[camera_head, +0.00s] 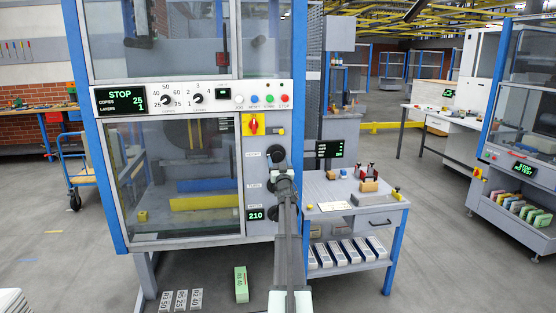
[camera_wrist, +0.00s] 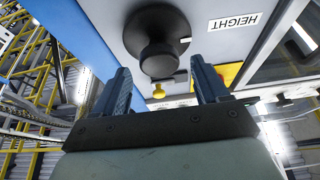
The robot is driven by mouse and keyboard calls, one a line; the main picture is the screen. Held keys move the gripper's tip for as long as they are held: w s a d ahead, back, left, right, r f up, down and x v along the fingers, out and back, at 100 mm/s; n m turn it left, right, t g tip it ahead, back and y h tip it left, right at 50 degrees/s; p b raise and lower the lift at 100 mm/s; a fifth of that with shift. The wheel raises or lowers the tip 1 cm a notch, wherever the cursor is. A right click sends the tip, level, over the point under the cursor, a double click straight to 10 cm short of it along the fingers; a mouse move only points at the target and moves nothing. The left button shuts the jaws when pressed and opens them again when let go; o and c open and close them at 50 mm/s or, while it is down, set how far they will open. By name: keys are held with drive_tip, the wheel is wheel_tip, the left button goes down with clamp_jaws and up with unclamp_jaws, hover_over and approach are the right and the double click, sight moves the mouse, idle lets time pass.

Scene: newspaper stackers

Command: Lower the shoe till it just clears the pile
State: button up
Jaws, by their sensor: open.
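The stacker machine (camera_head: 190,96) stands at centre left in the head view. Its control column carries dark round knobs, the top one (camera_head: 276,153) just above my gripper (camera_head: 285,176). In the wrist view a black knob (camera_wrist: 157,38) sits beside an upside-down HEIGHT label (camera_wrist: 236,22). My gripper (camera_wrist: 160,88) is open, its blue fingers apart and empty, with the knob beyond them. A green display (camera_head: 256,215) reads 210. Behind the lower window are a yellow bar (camera_head: 205,202) and a blue bar (camera_head: 207,185). I cannot clearly make out the shoe or the pile.
A red and yellow switch (camera_head: 253,125) and coloured buttons (camera_head: 269,98) are above the knobs. A side table (camera_head: 350,190) with small items stands close on the right. A green block (camera_head: 241,284) and several labelled blocks (camera_head: 181,300) lie on the floor. Open floor lies further right.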

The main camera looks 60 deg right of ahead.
sight(277, 155)
drive_tip(key=shift+x, duration=1.2)
drive_tip(key=c, duration=1)
drive_tip(key=shift+n, duration=0.3)
drive_tip(key=shift+n+t+y, duration=0.6)
drive_tip(key=shift+n+y, duration=0.25)
drive_tip(key=shift+n, duration=1.05)
drive_tip(key=shift+n+t+y, duration=0.6)
drive_tip(key=shift+n+y, duration=0.25)
drive_tip(key=shift+n, duration=1.05)
drive_tip(key=shift+y, duration=0.3)
